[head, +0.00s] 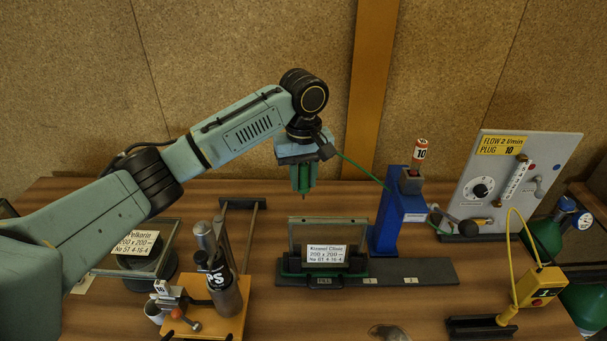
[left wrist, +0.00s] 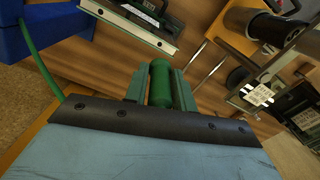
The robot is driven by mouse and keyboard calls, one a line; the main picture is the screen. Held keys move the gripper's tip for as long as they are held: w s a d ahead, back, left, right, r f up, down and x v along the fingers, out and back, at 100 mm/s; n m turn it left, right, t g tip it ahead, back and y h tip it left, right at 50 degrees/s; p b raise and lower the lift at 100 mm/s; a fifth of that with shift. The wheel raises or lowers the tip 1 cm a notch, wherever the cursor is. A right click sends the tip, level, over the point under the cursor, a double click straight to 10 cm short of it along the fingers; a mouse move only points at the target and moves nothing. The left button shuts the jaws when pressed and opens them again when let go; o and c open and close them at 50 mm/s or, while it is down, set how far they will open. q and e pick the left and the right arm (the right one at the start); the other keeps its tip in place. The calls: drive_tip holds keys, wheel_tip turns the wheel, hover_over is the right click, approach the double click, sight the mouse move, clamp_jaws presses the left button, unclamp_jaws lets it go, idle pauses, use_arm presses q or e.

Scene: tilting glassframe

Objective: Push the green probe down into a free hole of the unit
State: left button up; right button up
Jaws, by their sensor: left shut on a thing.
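My left gripper (head: 303,188) hangs over the table in the head view, pointing down and shut on the green probe. The probe is a green cylinder between the fingers in the left wrist view (left wrist: 160,84). A green cable (head: 358,168) runs from the gripper to a blue unit (head: 387,222) at its right. The blue unit has a grey top block, with a white and red piece marked 10 (head: 420,150) standing on it. No free hole can be made out. The probe is apart from the unit, to its left. My right gripper is not in view.
A tilting glass frame (head: 297,236) on a dark base stands below the gripper. A panel (head: 507,175) with dial stands right, a yellow box (head: 541,286) at front right. A wooden stand with a dark cylinder (head: 224,297) and a framed pot (head: 145,265) stand left.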

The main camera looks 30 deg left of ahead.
sight(304, 187)
use_arm(q)
drive_tip(key=shift+f, duration=2.9)
drive_tip(key=shift+f, duration=1.95)
drive_tip(key=o, duration=1.1)
wheel_tip(304, 187, up, 13)
drive_tip(key=shift+r, duration=0.15)
